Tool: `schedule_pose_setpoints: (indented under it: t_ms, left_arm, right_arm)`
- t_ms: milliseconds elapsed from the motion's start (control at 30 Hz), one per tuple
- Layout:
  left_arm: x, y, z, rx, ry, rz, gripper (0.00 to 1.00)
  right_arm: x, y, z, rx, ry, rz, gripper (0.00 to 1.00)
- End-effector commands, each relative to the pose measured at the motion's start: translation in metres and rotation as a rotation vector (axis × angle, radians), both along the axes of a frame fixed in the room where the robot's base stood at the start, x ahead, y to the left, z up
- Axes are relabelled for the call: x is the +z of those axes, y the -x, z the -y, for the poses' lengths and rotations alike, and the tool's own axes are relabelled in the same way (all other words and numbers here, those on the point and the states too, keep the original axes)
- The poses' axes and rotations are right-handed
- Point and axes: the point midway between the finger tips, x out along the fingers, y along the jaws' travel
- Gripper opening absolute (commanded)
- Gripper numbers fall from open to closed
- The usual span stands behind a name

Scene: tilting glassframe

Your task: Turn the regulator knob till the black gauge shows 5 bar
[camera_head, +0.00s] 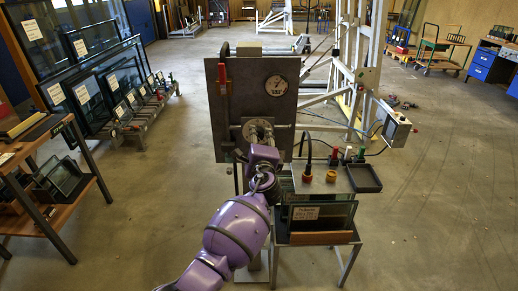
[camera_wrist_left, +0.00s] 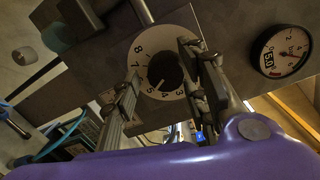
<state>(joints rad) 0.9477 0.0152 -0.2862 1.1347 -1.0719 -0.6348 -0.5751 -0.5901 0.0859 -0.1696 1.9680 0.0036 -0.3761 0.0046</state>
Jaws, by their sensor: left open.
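A black regulator knob (camera_wrist_left: 165,72) sits at the centre of a white dial (camera_wrist_left: 147,47) with numbers around its rim; 3 to 8 are visible. A pale pointer mark on the knob faces the lower left, near 5. My left gripper (camera_wrist_left: 159,64) is open, with one finger on each side of the dial; whether either touches the knob I cannot tell.
The grey panel (camera_head: 240,98) carries a red-handled part (camera_head: 222,80) at its left. A bench (camera_head: 325,178) with fittings and a dark tray (camera_head: 364,178) stands at lower right. Glass panes (camera_head: 95,90) lean at left.

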Motion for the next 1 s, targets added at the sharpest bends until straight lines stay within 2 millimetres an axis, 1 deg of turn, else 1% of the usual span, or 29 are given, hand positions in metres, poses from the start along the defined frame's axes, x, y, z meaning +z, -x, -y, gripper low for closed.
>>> schedule_pose_setpoints:
  t_ms: [167, 400, 500, 600, 767, 1000]
  left_arm:
    - [-0.001, 0.025, 0.002, -0.001, 0.004, -0.002, 0.41]
    - [0.001, 0.075, 0.006, -0.001, 0.005, -0.004, 0.41]
    - [0.002, 0.093, 0.007, -0.001, 0.004, -0.004, 0.41]
    - [0.002, 0.105, 0.008, 0.000, 0.002, -0.005, 0.41]
    - [0.003, 0.115, 0.009, 0.000, 0.002, -0.004, 0.41]
    - [0.003, 0.116, 0.009, 0.000, 0.001, -0.004, 0.41]
  right_arm:
    - [0.001, -0.001, -0.001, 0.000, -0.001, 0.002, 0.40]
    - [0.001, -0.002, -0.001, -0.001, -0.002, 0.003, 0.40]
    - [0.001, -0.002, -0.001, -0.001, -0.002, 0.003, 0.40]
    - [0.001, -0.002, -0.001, -0.001, -0.002, 0.004, 0.40]
    - [0.001, -0.002, -0.001, -0.001, -0.002, 0.004, 0.40]
    - [0.001, -0.002, -0.001, -0.001, -0.002, 0.004, 0.40]
